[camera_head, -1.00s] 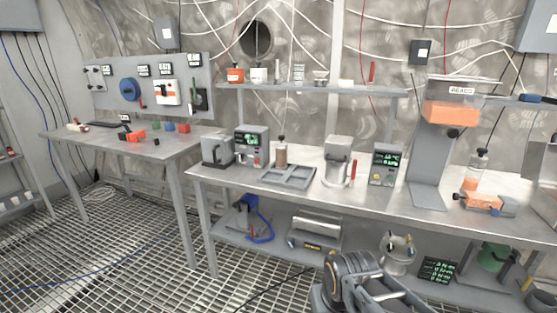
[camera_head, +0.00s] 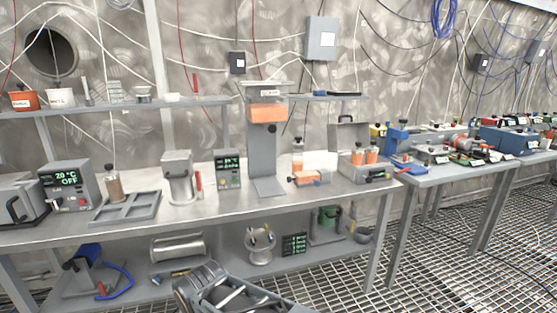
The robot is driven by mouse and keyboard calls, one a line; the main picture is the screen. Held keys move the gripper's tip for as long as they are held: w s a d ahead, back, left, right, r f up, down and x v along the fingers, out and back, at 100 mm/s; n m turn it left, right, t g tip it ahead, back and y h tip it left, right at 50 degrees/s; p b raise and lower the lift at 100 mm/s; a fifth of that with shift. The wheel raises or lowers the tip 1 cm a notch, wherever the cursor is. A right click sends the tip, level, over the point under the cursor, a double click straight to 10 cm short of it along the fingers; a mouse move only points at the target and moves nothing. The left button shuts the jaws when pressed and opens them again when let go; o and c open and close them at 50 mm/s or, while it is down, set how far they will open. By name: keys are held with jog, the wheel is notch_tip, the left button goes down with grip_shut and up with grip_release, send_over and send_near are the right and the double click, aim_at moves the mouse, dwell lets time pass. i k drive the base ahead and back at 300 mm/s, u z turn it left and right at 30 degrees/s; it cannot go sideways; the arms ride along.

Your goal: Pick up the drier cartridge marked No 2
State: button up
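No marking "No 2" is legible on any cartridge. Several capped cylinders could be drier cartridges. One with brownish filling (camera_head: 114,188) stands upright at the grey slotted tray (camera_head: 140,208) on the left of the bench. One with orange filling (camera_head: 297,160) stands upright behind an orange-and-grey device (camera_head: 310,178). Two more with orange filling, a left one (camera_head: 357,156) and a right one (camera_head: 372,154), stand in an open grey case (camera_head: 348,138) at the bench's right end. Part of my arm shows at the bottom centre, well in front of the bench; my gripper's fingertips cannot be made out.
The steel bench (camera_head: 215,207) carries a display box (camera_head: 70,186), a grey canister (camera_head: 178,178), another display unit (camera_head: 228,170) and a tall press-like stand (camera_head: 267,150). A second table (camera_head: 436,176) at right holds many tools. The grating floor (camera_head: 440,265) is open at lower right.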

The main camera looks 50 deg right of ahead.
aim_at(357, 153)
jog(key=z, duration=2.15)
